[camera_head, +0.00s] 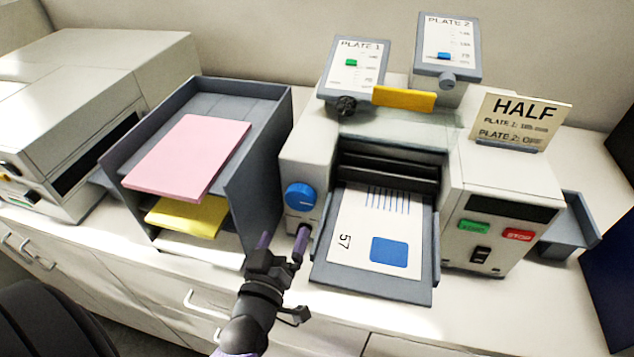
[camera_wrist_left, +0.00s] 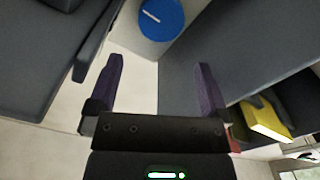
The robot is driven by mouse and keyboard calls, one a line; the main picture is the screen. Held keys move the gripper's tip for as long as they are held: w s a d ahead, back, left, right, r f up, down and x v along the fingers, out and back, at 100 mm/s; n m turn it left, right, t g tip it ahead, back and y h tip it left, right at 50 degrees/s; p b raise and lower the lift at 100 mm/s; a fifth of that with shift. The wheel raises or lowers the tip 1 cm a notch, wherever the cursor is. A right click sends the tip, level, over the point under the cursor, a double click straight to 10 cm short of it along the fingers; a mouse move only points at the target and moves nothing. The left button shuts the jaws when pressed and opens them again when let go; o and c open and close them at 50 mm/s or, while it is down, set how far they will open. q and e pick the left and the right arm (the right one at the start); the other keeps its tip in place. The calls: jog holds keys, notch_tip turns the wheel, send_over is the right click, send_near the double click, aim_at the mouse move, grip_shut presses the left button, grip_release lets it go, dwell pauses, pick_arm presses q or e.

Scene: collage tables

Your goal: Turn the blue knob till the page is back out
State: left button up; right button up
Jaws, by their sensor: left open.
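The blue knob (camera_head: 300,196) is on the left front of the cream press, above a small dark part. It also shows at the top of the left wrist view (camera_wrist_left: 160,18), with a white line on its face. The page (camera_head: 376,228) lies flat on the press's grey front tray (camera_head: 372,288), marked "57" with blue stripes and a blue square. Its far end reaches close to the dark rollers (camera_head: 390,167). My left gripper (camera_head: 284,240) is open and empty, below and in front of the knob, apart from it. My right gripper is out of view.
A grey paper rack (camera_head: 256,165) with pink sheets (camera_head: 188,157) and yellow sheets (camera_head: 187,216) stands close left of my left gripper. The press has a green button (camera_head: 474,227) and red stop button (camera_head: 519,235). A "HALF" sign (camera_head: 521,122) stands on top.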

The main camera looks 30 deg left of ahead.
aim_at(298, 201)
pick_arm(q)
jog(key=x, duration=0.9)
jog(key=shift+f, duration=0.1)
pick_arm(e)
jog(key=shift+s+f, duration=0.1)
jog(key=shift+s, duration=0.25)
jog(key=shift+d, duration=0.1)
pick_arm(q)
jog(key=shift+s, duration=0.1)
jog(key=c, duration=1)
jog(key=shift+m, duration=0.3)
